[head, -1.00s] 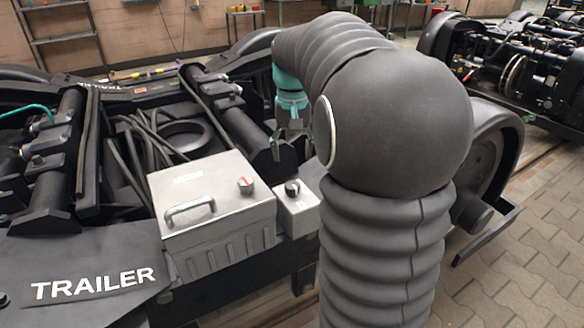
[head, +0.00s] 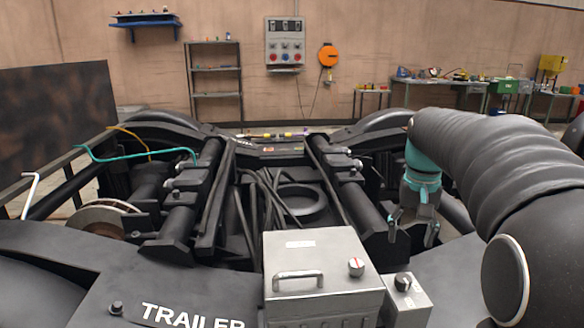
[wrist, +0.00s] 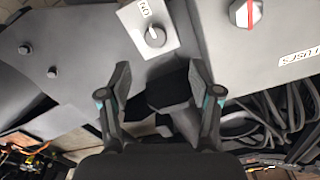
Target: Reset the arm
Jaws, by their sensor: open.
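My arm (head: 500,160), in a dark ribbed sleeve, reaches in from the right in the head view. My gripper (head: 412,232) hangs from its teal wrist above the bogie, behind the small grey knob box (head: 405,303). Its two fingers are apart with nothing between them. In the wrist view the open gripper (wrist: 160,90) points toward the knob box (wrist: 148,30), whose round knob lies just beyond the fingertips. The larger grey box (head: 325,245) with a handle and a red-marked knob stands left of the small box.
The black bogie frame (head: 90,262), lettered TRAILER, carries tubes, cables and a ring. A teal hose (head: 140,155) runs at the left. Shelves (head: 215,85), a wall panel (head: 285,42) and workbenches (head: 440,85) stand at the back.

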